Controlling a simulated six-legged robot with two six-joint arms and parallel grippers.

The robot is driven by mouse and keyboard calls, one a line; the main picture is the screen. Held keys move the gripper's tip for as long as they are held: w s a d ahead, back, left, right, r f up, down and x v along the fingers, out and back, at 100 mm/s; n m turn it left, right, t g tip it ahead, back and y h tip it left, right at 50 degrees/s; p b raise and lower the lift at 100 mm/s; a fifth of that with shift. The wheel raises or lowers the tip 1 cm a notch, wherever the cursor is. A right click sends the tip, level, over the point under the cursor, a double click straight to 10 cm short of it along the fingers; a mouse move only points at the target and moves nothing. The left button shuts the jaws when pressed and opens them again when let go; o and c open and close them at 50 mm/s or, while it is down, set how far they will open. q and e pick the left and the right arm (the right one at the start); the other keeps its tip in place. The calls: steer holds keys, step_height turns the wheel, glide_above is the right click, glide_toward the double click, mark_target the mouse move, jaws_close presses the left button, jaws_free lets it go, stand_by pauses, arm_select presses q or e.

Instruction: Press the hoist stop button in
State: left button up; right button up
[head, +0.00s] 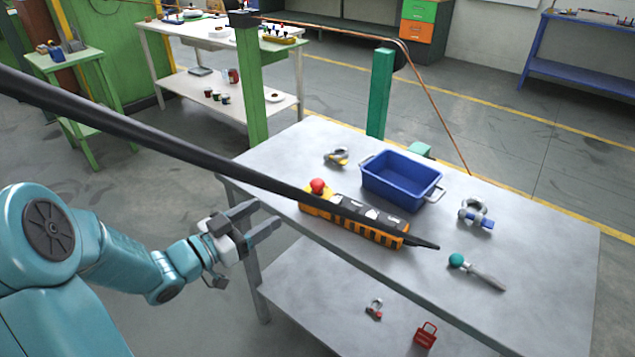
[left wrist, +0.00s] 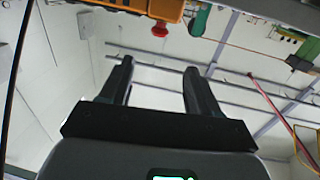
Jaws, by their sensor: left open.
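The hoist pendant (head: 368,226) lies on the grey table, orange with black stripes and pale buttons. A red mushroom-shaped stop button (head: 318,186) sits on a yellow part at its left end. The red button also shows at the top of the left wrist view (left wrist: 160,29), beside the orange pendant body (left wrist: 150,8). My left gripper (head: 266,215) is open and empty, left of the pendant and apart from it, near the table's left edge. Its two fingers (left wrist: 158,75) stand apart in the left wrist view. My right gripper is not in view.
A black cable or bar (head: 160,143) crosses from upper left over the pendant. On the table (head: 530,270) are a blue bin (head: 400,182), shackles (head: 476,214) and a teal-ended tool (head: 478,270). Green posts (head: 380,92) stand behind. A lower shelf holds a red padlock (head: 425,336).

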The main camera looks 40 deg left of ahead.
mark_target(311, 186)
arm_select(q)
steer(key=w+d, duration=0.1)
steer(key=w, duration=0.4)
steer(key=w+d, duration=0.1)
steer(key=w, duration=0.4)
steer(key=w+d+p, duration=0.1)
steer(key=w, duration=0.4)
steer(key=shift+w+d, duration=0.15)
steer(key=shift+w, duration=0.25)
